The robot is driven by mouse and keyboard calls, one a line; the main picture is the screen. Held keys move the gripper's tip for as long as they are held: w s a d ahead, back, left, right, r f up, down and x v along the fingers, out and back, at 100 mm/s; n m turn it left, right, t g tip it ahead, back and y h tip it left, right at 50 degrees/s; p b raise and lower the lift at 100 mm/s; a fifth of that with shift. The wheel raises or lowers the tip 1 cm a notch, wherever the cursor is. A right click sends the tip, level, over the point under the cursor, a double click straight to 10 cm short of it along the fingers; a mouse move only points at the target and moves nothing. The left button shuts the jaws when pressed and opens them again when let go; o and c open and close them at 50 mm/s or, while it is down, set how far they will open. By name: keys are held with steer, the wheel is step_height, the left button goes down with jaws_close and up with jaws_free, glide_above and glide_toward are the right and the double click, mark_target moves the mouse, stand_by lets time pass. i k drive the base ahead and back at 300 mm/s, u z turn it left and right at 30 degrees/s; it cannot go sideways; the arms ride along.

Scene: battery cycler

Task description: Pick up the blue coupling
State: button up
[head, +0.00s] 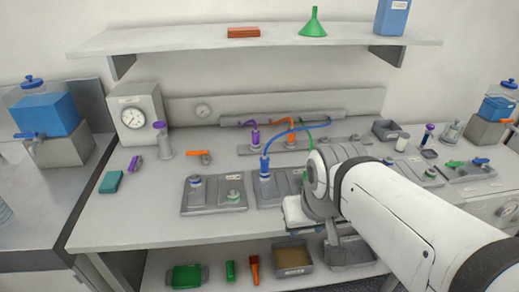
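A blue coupling (265,164) stands upright on a grey tray with round fittings (270,201), at the middle of the bench. A blue hose (300,129) runs from its top, arching up and to the right. My gripper (302,216) is at the end of my white arm, just right of and in front of the coupling, over the bench's front edge. It looks apart from the coupling. The wrist also hides part of the tray.
A second grey tray (213,209) with fittings lies to the left. Purple (254,138) and orange (291,138) couplings with hoses stand behind. A shelf (180,40) hangs above the bench. A lower shelf holds a brown-filled bin (292,269). The bench's left front (130,228) is clear.

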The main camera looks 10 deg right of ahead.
mark_target(264, 161)
steer(key=u, duration=0.05)
steer(key=i, duration=1)
steer(key=z, duration=0.1)
